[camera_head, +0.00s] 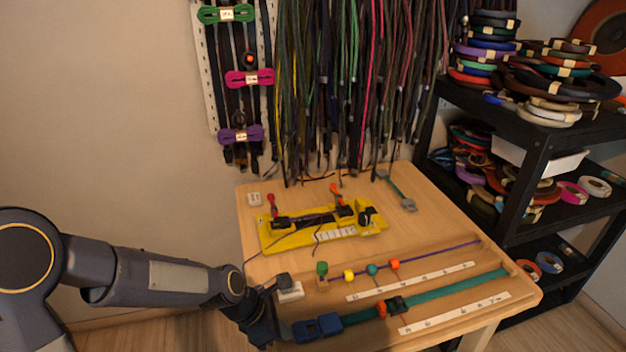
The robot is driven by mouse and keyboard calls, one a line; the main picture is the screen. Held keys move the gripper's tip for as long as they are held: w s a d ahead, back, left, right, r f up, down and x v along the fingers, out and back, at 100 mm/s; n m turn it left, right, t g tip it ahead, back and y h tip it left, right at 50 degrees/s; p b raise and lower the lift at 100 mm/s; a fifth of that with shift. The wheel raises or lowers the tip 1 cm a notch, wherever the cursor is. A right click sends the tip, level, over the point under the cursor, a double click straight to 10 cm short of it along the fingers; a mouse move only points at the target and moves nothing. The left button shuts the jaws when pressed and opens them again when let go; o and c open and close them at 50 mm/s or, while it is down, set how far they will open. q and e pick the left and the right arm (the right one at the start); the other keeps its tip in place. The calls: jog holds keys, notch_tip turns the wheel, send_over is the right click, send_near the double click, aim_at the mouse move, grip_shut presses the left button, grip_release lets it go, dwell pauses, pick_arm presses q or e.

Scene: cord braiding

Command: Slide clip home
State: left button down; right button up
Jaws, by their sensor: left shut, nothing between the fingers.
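A dark clip with an orange end (392,307) sits on the wide teal strap (450,292) in the front lane of the table, about midway along it. A blue buckle-like block (317,327) is at the strap's left end. My left gripper (279,325) is at the table's front left corner, just left of the blue block and well away from the clip. It is shut and empty. I cannot tell whether it touches the blue block. My right gripper is not in view.
Behind lies a purple cord with green, yellow, teal and orange beads (372,270) and a white scale strip. A yellow braiding jig (337,234) stands further back. A small white block (291,292) is near my gripper. A black shelf (535,130) with coils stands right.

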pick_arm(q)
jog(key=shift+w+d, duration=0.2)
jog(key=shift+d, duration=0.5)
jog(key=shift+w+d, duration=0.1)
jog(key=shift+d, duration=0.2)
jog(key=shift+d+p, duration=0.35)
jog(key=shift+d, duration=0.05)
jog(key=shift+r, duration=0.1)
jog(key=shift+p+v, duration=2.2)
jog(key=shift+v, duration=0.7)
jog(key=shift+a, duration=0.15)
